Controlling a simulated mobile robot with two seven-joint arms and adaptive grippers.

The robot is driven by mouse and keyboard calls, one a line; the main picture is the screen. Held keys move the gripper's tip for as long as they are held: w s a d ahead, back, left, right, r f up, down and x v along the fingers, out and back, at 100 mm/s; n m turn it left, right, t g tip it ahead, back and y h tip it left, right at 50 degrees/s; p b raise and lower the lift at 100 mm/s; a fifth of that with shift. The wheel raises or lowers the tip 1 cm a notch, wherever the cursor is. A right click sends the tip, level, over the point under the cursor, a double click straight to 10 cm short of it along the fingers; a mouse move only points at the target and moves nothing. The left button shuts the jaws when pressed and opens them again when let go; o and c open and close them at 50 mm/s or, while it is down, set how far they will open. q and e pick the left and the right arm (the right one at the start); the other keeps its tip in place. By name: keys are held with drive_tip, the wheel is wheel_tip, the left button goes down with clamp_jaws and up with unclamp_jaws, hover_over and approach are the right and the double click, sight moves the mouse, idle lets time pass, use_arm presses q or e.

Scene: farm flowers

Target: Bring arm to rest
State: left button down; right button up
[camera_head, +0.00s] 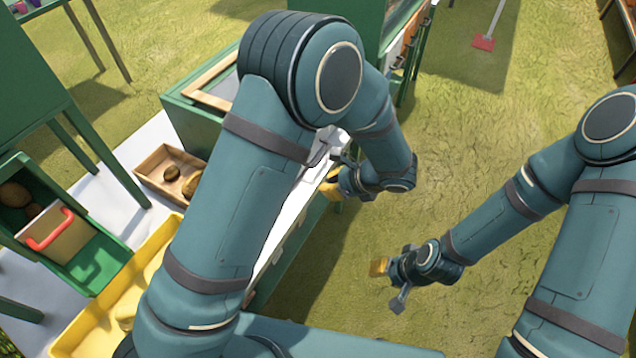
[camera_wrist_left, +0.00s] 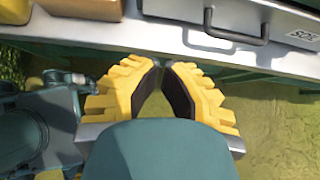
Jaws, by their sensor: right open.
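My left gripper (camera_head: 338,185) has yellow fingers and hangs beside the long white-topped bench, partly hidden by my left arm. In the left wrist view its fingers (camera_wrist_left: 164,68) come close together at the tips, with no object visible between them. It lies close to the bench edge and its dark drawer handle (camera_wrist_left: 236,36); whether they touch is unclear. My right gripper (camera_head: 380,268) is open and appears empty over the grass at the centre right.
A yellow tray (camera_head: 72,330), a green crate (camera_head: 98,262) and a wooden box (camera_head: 146,172) stand on the white surface (camera_head: 125,150) at left. A green bin (camera_head: 178,112) is behind my left arm. Open grass lies around my right gripper.

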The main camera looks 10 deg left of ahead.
use_arm(q)
drive_tip(key=shift+s+d+r, duration=0.15)
drive_tip(key=shift+d+r, duration=0.3)
drive_tip(key=shift+r, duration=0.1)
drive_tip(key=s+a+f+n+h, duration=0.2)
drive_tip(key=s+f+n+h, duration=0.4)
drive_tip(key=n, duration=0.5)
drive_tip(key=s+a+f+n+g+h, duration=0.1)
drive_tip(key=s+f+n+h, duration=0.5)
drive_tip(key=n, duration=0.6)
drive_tip(key=shift+s+a+f, duration=0.5)
drive_tip(key=shift+s+a, duration=0.15)
drive_tip(key=shift+s, duration=0.55)
